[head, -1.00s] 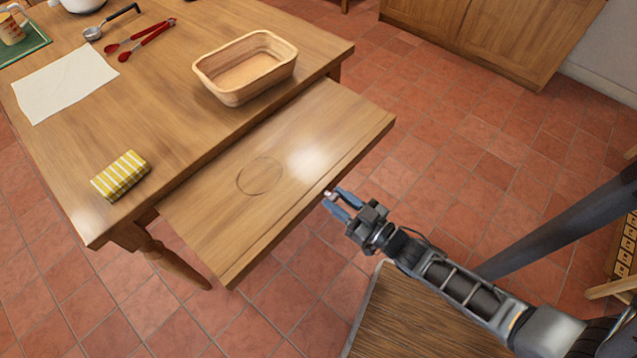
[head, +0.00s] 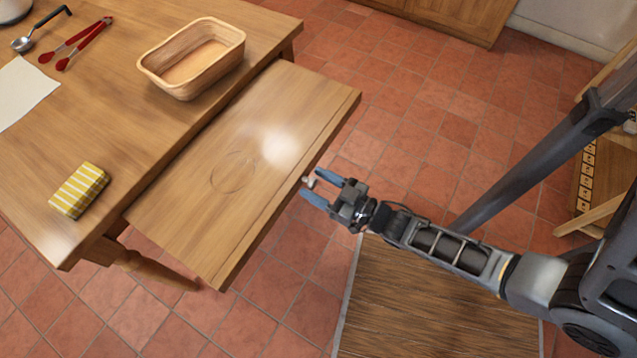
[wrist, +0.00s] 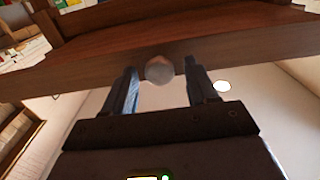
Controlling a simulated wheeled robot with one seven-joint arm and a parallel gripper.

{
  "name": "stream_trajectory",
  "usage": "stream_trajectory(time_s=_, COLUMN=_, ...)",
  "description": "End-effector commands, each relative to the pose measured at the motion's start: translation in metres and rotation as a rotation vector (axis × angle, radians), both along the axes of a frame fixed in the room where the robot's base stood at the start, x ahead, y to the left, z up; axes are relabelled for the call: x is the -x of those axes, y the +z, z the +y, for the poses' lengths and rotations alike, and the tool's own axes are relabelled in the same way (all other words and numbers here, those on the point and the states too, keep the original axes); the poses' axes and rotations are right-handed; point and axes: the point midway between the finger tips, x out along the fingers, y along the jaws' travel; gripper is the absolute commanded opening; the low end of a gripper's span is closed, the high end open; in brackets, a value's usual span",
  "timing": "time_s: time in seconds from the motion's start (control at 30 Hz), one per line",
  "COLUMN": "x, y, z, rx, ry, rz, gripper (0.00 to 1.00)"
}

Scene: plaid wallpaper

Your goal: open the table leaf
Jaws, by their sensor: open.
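The table leaf (head: 215,215) is a flat wooden board with a round ring mark, sticking well out from under the tabletop. A small pale knob (head: 309,181) sits on its front edge. My gripper (head: 321,187) is open at that edge, one blue-grey finger on each side of the knob. In the wrist view the round knob (wrist: 159,69) shows between the two spread fingers, with gaps beside it, against the leaf's brown underside and edge (wrist: 225,52). I see nothing held.
On the wooden table (head: 110,120) are a basket (head: 192,60), a yellow striped sponge (head: 79,190), red tongs (head: 78,44), a ladle (head: 45,28) and a white cloth (head: 22,90). A brown mat (head: 430,305) lies on the tiled floor. Open floor lies beyond the leaf.

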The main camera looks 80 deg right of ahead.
Motion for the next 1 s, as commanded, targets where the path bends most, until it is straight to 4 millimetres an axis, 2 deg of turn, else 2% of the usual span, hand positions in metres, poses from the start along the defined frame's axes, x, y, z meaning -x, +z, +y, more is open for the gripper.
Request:
stream_trajectory(time_s=0.23, x=0.008, y=-0.001, z=0.003, rx=-0.001, ry=0.000, rz=0.002, gripper=0.58)
stream_trajectory(time_s=0.53, x=0.054, y=-0.002, z=0.016, rx=0.000, ry=0.001, rz=0.002, gripper=0.58)
stream_trajectory(time_s=0.7, x=0.071, y=-0.001, z=0.021, rx=0.000, ry=0.001, rz=0.001, gripper=0.58)
stream_trajectory(time_s=1.0, x=0.075, y=0.000, z=0.022, rx=0.000, ry=0.000, rz=-0.001, gripper=0.58)
